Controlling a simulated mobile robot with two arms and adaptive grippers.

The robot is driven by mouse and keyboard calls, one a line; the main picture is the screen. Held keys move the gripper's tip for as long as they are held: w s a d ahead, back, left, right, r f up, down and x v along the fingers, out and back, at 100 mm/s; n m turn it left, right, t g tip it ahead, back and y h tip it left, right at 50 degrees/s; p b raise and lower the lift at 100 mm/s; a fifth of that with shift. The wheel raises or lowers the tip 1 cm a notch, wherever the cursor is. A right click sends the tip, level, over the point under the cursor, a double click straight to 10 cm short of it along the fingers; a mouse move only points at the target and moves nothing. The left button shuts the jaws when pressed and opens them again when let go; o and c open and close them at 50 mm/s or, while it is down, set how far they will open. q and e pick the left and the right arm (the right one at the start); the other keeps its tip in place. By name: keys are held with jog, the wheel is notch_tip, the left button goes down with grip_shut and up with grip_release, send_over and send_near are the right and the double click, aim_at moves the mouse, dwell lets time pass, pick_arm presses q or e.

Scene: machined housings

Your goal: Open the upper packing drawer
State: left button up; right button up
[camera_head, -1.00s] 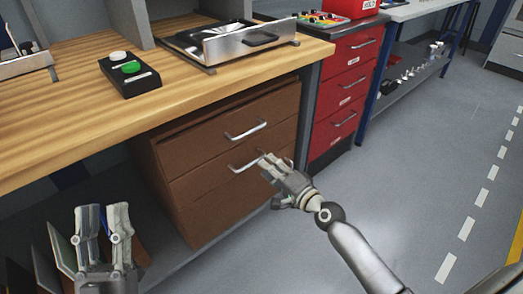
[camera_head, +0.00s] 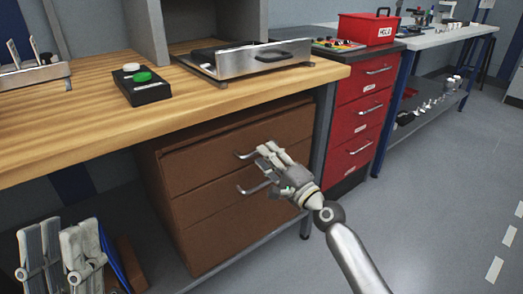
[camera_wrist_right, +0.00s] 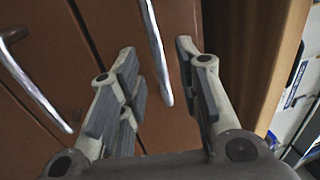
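The upper packing drawer (camera_head: 205,160) is the top brown drawer under the wooden bench, and it looks shut. Its metal bar handle (camera_head: 245,155) is partly hidden behind my right gripper (camera_head: 265,152). In the right wrist view the upper handle (camera_wrist_right: 157,50) stands between the two spread fingers of the right gripper (camera_wrist_right: 160,65), which are not closed on it. The lower drawer (camera_head: 215,215) has a similar handle (camera_head: 247,191), also seen at left in the right wrist view (camera_wrist_right: 35,88). My left gripper (camera_head: 55,230) is open and empty at lower left, away from the drawers.
The wooden bench top (camera_head: 100,135) overhangs the drawers. A black box with green and white buttons (camera_head: 143,87) and a metal tray (camera_head: 245,62) stand on it. A red drawer cabinet (camera_head: 358,115) stands to the right. The grey floor (camera_head: 430,210) at right is clear.

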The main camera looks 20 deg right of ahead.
jog(key=shift+x, duration=1.65)
jog(key=shift+c, duration=0.5)
grip_shut()
